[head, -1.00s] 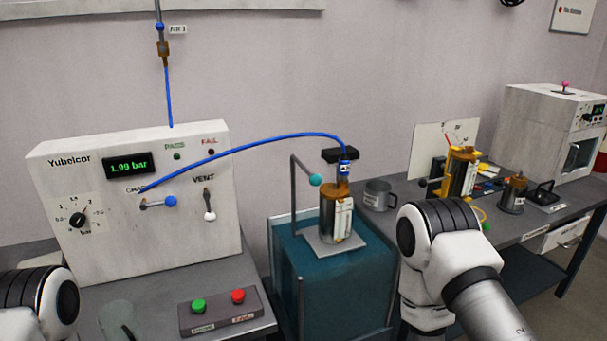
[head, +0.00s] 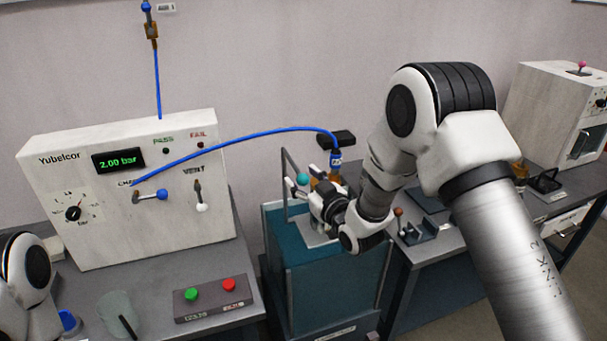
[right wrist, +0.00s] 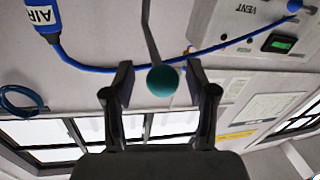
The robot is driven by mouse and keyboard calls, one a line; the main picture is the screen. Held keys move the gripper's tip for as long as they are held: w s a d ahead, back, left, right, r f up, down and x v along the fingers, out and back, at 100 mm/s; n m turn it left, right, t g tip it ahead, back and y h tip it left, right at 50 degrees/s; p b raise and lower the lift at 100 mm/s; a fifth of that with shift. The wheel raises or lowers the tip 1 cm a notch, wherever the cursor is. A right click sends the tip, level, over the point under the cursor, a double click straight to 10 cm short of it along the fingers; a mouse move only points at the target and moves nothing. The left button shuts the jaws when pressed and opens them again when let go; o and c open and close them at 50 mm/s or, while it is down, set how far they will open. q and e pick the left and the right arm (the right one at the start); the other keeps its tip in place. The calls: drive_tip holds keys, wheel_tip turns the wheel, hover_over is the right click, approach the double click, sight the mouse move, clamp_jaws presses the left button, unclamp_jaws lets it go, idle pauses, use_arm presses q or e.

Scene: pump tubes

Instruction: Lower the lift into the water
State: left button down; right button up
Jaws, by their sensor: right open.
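The lift has a thin grey bent rod (head: 287,163) with a teal ball knob (head: 303,178), and a light plate (head: 312,238) that sits at the top of the teal water tank (head: 325,290). My right gripper (head: 314,196) is at the knob. In the right wrist view, the open fingers (right wrist: 163,88) stand on both sides of the teal knob (right wrist: 164,80), with gaps visible. The pump tube on the lift is mostly hidden behind my gripper; its blue AIR connector (head: 336,160) shows above. My left gripper is not in view; only part of my left arm shows.
A blue hose (head: 235,138) arches from the white Yubelcor panel (head: 100,225), which reads 2.00 bar, to the connector. A box with green and red buttons (head: 212,303) is in front. A side table right of the tank holds a small dark stand (head: 420,232).

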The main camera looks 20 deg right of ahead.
drive_tip(key=shift+a+r, duration=0.1)
drive_tip(key=shift+a, duration=0.1)
drive_tip(key=shift+d, duration=0.1)
clamp_jaws()
drive_tip(key=shift+f, duration=0.2)
wheel_tip(320, 180, down, 22)
drive_tip(key=b, duration=1.7)
drive_tip(key=shift+f, duration=0.15)
drive_tip(key=shift+s, duration=0.15)
drive_tip(key=shift+c, duration=1.2)
unclamp_jaws()
drive_tip(key=shift+o, duration=1.2)
